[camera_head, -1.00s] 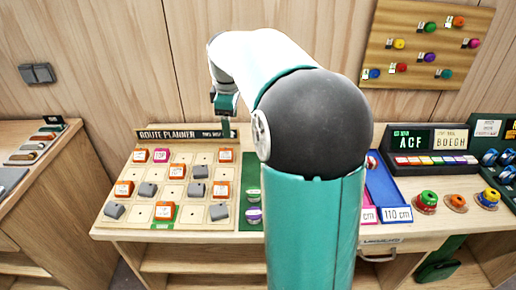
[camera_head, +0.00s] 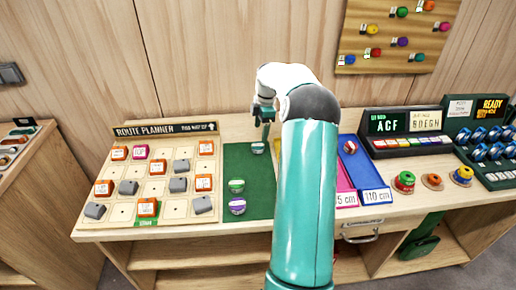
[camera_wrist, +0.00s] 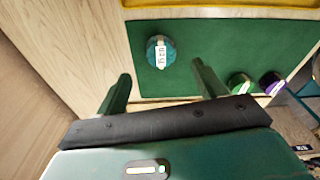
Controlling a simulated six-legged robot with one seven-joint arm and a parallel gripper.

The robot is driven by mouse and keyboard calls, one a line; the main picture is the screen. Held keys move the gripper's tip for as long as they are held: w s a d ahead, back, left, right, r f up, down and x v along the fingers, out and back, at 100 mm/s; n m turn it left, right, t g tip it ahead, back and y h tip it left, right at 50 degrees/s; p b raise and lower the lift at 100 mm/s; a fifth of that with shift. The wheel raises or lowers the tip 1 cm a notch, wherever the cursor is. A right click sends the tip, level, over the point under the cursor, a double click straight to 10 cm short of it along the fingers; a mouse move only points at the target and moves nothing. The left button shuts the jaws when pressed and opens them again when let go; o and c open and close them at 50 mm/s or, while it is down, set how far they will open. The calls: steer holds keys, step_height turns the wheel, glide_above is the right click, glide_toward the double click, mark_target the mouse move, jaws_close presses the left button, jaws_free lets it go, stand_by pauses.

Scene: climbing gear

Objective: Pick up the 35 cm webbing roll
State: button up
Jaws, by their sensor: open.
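A teal webbing roll (camera_wrist: 161,51) with a white label lies on the green mat (camera_wrist: 215,45); the label is small and seems to read 35 cm. The roll also shows in the head view (camera_head: 258,148) at the mat's far end. My gripper (camera_wrist: 161,72) is open and empty. Its two fingers are spread apart, with the roll ahead of them, roughly between their lines. In the head view my gripper (camera_head: 265,122) hangs above the roll. A green roll (camera_head: 236,186) and a purple roll (camera_head: 237,206) lie nearer on the same mat.
The route planner board (camera_head: 120,185) with grey and orange blocks stands left of the mat. Right of my arm are a pink tray (camera_head: 345,184) and a blue tray (camera_head: 368,178) marked 110 cm, holding a red and blue roll (camera_head: 350,147). The wooden wall is behind.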

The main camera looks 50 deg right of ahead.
mark_target(258, 145)
steer(key=f, duration=0.5)
steer(key=a+f, duration=0.1)
steer(key=f, duration=0.1)
steer(key=shift+w+f, duration=0.15)
steer(key=shift+w, duration=0.1)
steer(key=c, duration=1.1)
